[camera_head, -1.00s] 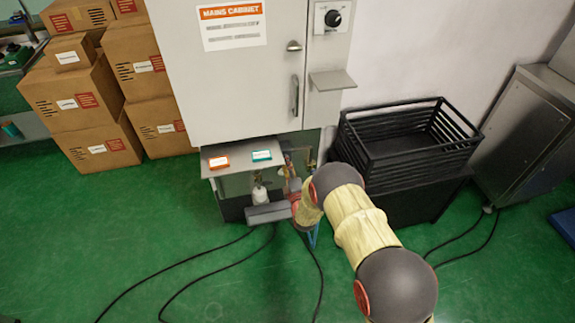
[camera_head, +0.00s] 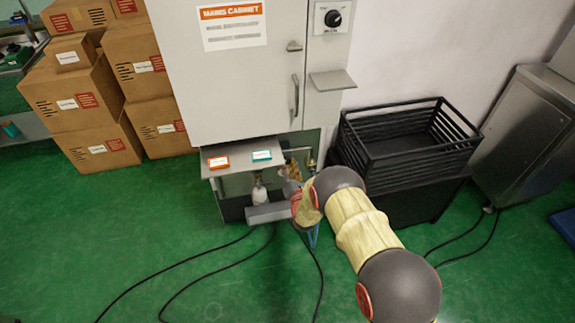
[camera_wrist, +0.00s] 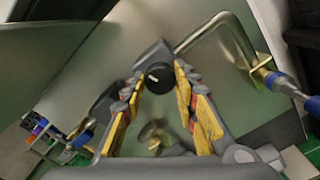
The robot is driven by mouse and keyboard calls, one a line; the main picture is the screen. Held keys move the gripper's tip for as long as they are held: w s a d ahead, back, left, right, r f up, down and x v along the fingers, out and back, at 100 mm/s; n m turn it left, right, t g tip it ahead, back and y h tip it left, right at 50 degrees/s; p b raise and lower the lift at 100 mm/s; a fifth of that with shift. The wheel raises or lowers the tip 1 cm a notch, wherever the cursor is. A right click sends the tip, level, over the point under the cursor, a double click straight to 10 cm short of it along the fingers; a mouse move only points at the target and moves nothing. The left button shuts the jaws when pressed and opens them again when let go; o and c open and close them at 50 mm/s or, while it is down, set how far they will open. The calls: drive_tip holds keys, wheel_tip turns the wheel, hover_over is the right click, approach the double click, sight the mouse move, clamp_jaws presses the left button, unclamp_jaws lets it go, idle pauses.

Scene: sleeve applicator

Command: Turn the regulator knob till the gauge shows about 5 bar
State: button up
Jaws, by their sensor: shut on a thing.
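In the wrist view my gripper (camera_wrist: 159,80) has its fingers on both sides of a small round black knob (camera_wrist: 159,77) with a pale mark line on its face. The fingers are shut on it, near the tips. The mark line lies roughly across the picture, slightly tilted. No gauge dial can be made out in either view. In the head view my gripper is low, beneath the front of the mains cabinet (camera_head: 205,105), and my arm hides the knob.
A bent metal pipe (camera_wrist: 225,25) with a brass and blue fitting (camera_wrist: 282,82) is close to the right finger. A shelf (camera_head: 240,157) with orange and teal labels is beside my gripper. A black crate (camera_head: 410,145) stands right; cables cross the green floor.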

drive_tip(key=shift+s+f+n, duration=0.1)
drive_tip(key=shift+f+n, duration=0.05)
drive_tip(key=shift+n, duration=0.35)
drive_tip(key=o, duration=1.2)
drive_tip(key=shift+c, duration=0.2)
drive_tip(key=v, duration=1.2)
